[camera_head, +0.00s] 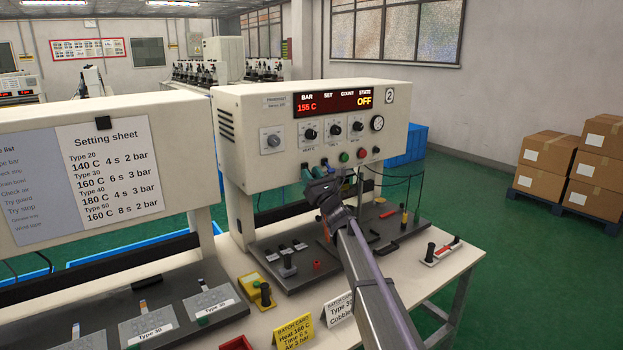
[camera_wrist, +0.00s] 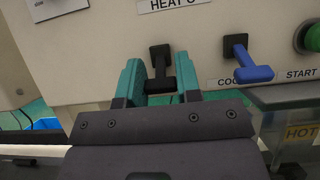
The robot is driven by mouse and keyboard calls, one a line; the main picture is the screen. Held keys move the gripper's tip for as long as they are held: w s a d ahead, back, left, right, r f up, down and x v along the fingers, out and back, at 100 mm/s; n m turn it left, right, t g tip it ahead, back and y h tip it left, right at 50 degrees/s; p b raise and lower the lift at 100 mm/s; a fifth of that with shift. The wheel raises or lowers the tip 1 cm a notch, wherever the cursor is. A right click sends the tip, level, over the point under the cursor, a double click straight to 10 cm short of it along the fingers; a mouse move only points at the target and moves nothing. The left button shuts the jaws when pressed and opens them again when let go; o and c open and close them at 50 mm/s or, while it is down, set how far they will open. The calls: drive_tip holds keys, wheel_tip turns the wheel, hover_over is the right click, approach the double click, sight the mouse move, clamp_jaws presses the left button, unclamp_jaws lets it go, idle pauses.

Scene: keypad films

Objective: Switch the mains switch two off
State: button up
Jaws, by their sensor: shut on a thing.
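Machine two (camera_head: 235,135) is a cream cabinet with a "2" plate. Its red display (camera_head: 332,103) reads 155 C and, under STATE, OFF. A knob on a square plate (camera_head: 271,140) sits at the panel's left; its label is unreadable, so I cannot tell whether it is the mains switch. My gripper (camera_head: 308,174) is at the panel's lower edge. In the wrist view its teal fingers (camera_wrist: 158,82) are on either side of a black lever (camera_wrist: 161,58) below the "HEAT C" label, shut on it. Part of a plate (camera_wrist: 55,8) shows at upper left.
A blue lever (camera_wrist: 250,70) and green START button (camera_wrist: 312,36) are close to the right of my gripper. A HOT-marked part (camera_wrist: 300,132) is lower right. Batch cards (camera_head: 294,331) and several tools stand on the bench (camera_head: 445,275).

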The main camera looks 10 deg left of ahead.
drive_tip(key=o, duration=0.9)
drive_tip(key=b+v, duration=0.5)
drive_tip(key=v, duration=0.5)
drive_tip(key=shift+s+d+f, duration=0.15)
drive_tip(key=shift+s+d, duration=0.1)
drive_tip(key=shift+s, duration=0.05)
drive_tip(key=s+f+n+g+y+p, duration=0.1)
drive_tip(key=s+f+n+g+p, duration=0.25)
drive_tip(key=s+n+g, duration=1)
drive_tip(key=s+d+f+n+g+h+p, duration=0.1)
drive_tip(key=s+d+f+n+h, duration=0.15)
drive_tip(key=s+f+n, duration=0.35)
drive_tip(key=s+d+f+n+g+h+p, duration=0.1)
drive_tip(key=s+d+f+n+h, duration=0.2)
drive_tip(key=s, duration=0.4)
drive_tip(key=s+d+f+n+g+h, duration=0.1)
drive_tip(key=s+d+h, duration=0.2)
drive_tip(key=s+d, duration=0.2)
drive_tip(key=s+d+f+n+g+h+p, duration=0.1)
drive_tip(key=s+d+f+n+h, duration=0.1)
drive_tip(key=s+d+h, duration=0.2)
drive_tip(key=s+d+f+n+g+h+p, duration=0.1)
drive_tip(key=s+d+f+n+h, duration=0.1)
drive_tip(key=s+d+h, duration=0.2)
drive_tip(key=shift+s+d+n, duration=0.25)
drive_tip(key=shift+s+d, duration=0.95)
drive_tip(key=shift+d, duration=0.05)
